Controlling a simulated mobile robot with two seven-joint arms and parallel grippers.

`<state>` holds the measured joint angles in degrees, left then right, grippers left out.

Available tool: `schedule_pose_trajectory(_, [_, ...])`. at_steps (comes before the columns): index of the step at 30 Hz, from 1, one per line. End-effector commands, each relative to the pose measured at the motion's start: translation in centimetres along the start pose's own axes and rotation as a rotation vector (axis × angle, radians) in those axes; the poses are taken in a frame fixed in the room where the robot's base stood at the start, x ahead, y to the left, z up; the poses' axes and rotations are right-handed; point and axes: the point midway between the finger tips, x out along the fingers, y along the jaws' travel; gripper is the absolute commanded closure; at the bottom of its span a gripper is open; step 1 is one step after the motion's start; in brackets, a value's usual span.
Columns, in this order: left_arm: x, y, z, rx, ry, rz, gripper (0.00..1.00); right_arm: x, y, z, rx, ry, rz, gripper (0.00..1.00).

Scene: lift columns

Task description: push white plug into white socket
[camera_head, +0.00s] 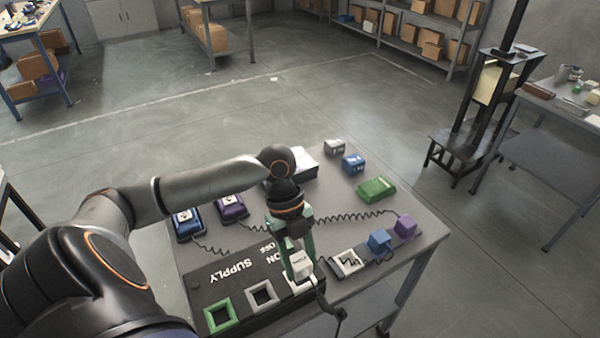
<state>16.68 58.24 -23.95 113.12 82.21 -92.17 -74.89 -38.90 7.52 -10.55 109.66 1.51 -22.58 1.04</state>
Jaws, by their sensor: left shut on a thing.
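My left gripper (301,268) comes down from above and its green fingers are shut on the white plug (303,264). The plug is over the white socket (293,289) at the right end of the black supply board (222,276). The plug and fingers hide most of this socket, so I cannot tell whether the plug touches it or stands in it. A dark cord (324,303) runs down from the plug. My right gripper is not in view.
The board also has a grey socket (262,295) and a green socket (219,316). A white square frame (348,262), a blue plug (379,241) and a purple plug (405,226) lie to the right, with coiled cords. Blue and purple units (232,207) stand at left.

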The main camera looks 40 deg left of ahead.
Motion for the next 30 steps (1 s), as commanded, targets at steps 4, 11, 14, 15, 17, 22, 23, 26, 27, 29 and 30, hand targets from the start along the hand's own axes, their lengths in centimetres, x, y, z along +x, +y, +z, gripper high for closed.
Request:
schedule_pose_trajectory(4, [0.04,0.00,0.00,0.000,0.000,0.000,0.99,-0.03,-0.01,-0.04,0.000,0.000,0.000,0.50])
schedule_pose_trajectory(11, [0.03,-0.01,0.01,0.000,0.000,0.000,0.99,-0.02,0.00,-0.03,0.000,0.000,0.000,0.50])
schedule_pose_trajectory(14, [0.02,-0.01,0.00,0.000,0.000,0.000,0.99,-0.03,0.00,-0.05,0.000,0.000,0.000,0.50])
schedule_pose_trajectory(15, [0.01,-0.01,0.00,0.000,0.000,0.000,0.99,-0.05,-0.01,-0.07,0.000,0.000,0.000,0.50])
schedule_pose_trajectory(17, [-0.02,-0.01,-0.01,0.000,0.000,0.000,0.99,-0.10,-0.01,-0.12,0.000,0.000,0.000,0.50])
schedule_pose_trajectory(22, [-0.06,0.00,-0.02,0.000,0.000,0.000,0.99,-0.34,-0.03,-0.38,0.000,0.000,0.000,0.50])
schedule_pose_trajectory(23, [-0.07,0.00,-0.02,0.000,0.000,0.000,0.99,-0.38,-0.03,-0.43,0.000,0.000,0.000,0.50])
schedule_pose_trajectory(26, [-0.07,-0.01,-0.01,0.000,0.000,0.000,0.99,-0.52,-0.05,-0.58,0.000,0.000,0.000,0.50])
schedule_pose_trajectory(27, [-0.07,-0.02,-0.01,0.000,0.000,0.000,0.99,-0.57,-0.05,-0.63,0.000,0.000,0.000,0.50])
schedule_pose_trajectory(29, [-0.05,-0.02,0.00,0.000,0.000,-0.001,0.99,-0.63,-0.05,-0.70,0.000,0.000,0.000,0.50])
schedule_pose_trajectory(30, [-0.04,-0.02,0.01,0.000,0.000,-0.001,0.99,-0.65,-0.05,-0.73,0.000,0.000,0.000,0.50])
